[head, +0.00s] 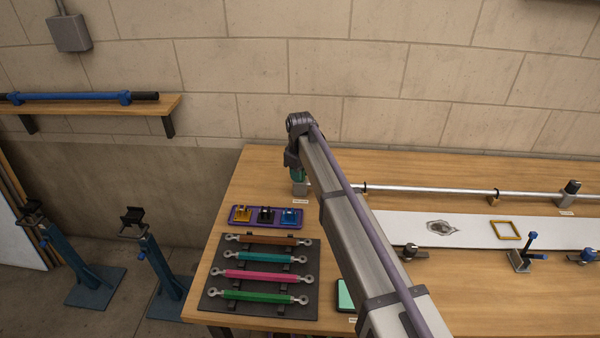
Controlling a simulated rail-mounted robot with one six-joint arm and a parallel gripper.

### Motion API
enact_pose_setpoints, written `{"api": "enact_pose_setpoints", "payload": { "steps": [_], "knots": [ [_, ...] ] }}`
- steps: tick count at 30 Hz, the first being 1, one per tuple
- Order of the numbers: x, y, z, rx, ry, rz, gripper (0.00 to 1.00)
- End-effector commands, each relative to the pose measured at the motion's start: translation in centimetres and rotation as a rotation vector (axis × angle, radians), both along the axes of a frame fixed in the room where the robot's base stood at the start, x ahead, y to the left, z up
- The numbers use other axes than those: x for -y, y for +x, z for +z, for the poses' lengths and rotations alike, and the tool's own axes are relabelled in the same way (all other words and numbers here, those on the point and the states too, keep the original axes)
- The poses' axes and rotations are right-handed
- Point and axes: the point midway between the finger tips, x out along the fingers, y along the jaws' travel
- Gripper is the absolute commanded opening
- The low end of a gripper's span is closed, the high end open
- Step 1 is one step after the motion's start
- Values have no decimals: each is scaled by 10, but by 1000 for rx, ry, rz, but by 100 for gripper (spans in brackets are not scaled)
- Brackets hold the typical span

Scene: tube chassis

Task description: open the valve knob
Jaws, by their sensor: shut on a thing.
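My arm reaches from the lower right to the back left of the bench. My gripper (297,173) points down at the left end of the silver pipe, just above a small metal fitting (300,189) with a white label in front. It is shut on what appears to be the valve knob at the top of this fitting. The knob itself is hidden by my wrist and fingers, so its turn angle cannot be seen. The fingertips are too small to make out clearly.
The silver pipe (430,190) runs right to a dark-topped fitting (572,187). A purple tray (238,221) of small parts and a dark rack (215,306) of coloured rods lie left of my arm. A white panel (400,223) lies to the right. The wall stands close behind.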

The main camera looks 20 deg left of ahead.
Motion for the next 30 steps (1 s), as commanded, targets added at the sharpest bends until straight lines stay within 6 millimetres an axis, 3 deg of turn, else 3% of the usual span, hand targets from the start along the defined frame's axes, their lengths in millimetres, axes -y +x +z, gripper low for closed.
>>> {"api": "enact_pose_setpoints", "payload": {
  "steps": [30],
  "knots": [
    [0, -1, 0, 0, 0, -882, 8]
  ]
}}
